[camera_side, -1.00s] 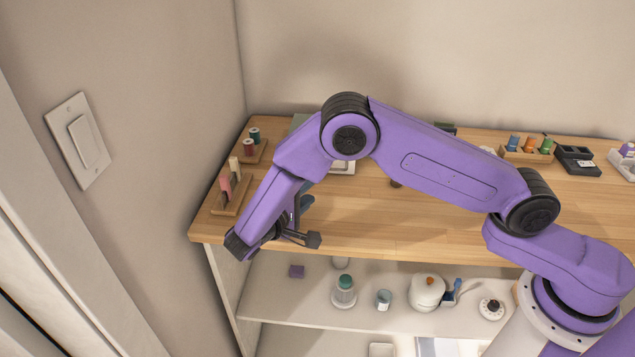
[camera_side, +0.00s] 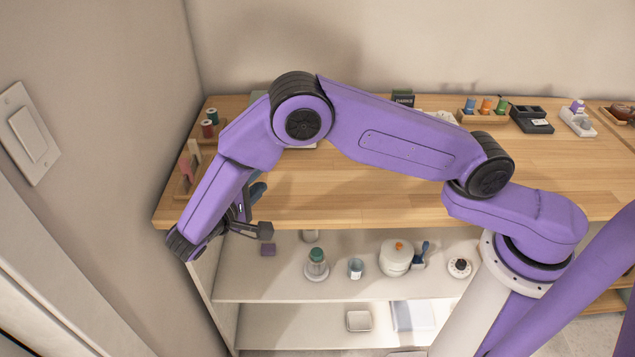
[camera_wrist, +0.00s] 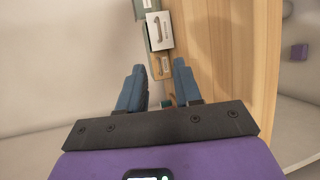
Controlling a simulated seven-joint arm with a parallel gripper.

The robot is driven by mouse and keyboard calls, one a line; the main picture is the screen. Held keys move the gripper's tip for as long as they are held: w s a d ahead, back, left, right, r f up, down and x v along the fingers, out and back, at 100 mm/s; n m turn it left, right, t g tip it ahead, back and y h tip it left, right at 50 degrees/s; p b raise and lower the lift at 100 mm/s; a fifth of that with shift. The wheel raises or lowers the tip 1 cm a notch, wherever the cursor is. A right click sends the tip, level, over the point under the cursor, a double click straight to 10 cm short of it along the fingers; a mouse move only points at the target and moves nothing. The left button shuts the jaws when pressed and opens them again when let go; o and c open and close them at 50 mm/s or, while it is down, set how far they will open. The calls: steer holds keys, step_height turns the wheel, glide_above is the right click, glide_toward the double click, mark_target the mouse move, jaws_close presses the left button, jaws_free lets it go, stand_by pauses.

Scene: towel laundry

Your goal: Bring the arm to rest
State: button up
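My gripper (camera_wrist: 159,66) shows two blue fingers spread apart in the wrist view, with no object held between them. In the side view my gripper is partly hidden behind my wrist, and one blue finger (camera_side: 258,191) shows. It hangs near the front left corner of the wooden worktop (camera_side: 330,205). My arm is bent, with its elbow raised over the worktop and its last link slanting down to the left.
A rack with pink and pale pieces (camera_side: 186,170) and thread spools (camera_side: 212,116) stand at the worktop's left end, close to my gripper. More spools (camera_side: 485,106) stand at the back right. Shelves below hold a white pot (camera_side: 396,260) and jars. The worktop's middle is clear.

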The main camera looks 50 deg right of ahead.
steer(key=s+d+r+n+g+y, duration=0.2)
steer(key=s+d+y, duration=0.3)
steer(key=s, duration=0.5)
steer(key=s+d+r+n+g+y, duration=0.1)
steer(key=s+d+r+n+y, duration=0.1)
steer(key=s+d, duration=0.4)
steer(key=s+d+r+n+g+y, duration=0.2)
steer(key=s+y, duration=0.5)
steer(key=s, duration=0.6)
steer(key=d+r+n, duration=0.1)
steer(key=d+r, duration=0.1)
steer(key=d, duration=0.1)
steer(key=shift+s+d+g+y, duration=0.3)
steer(key=shift+s+d, duration=0.05)
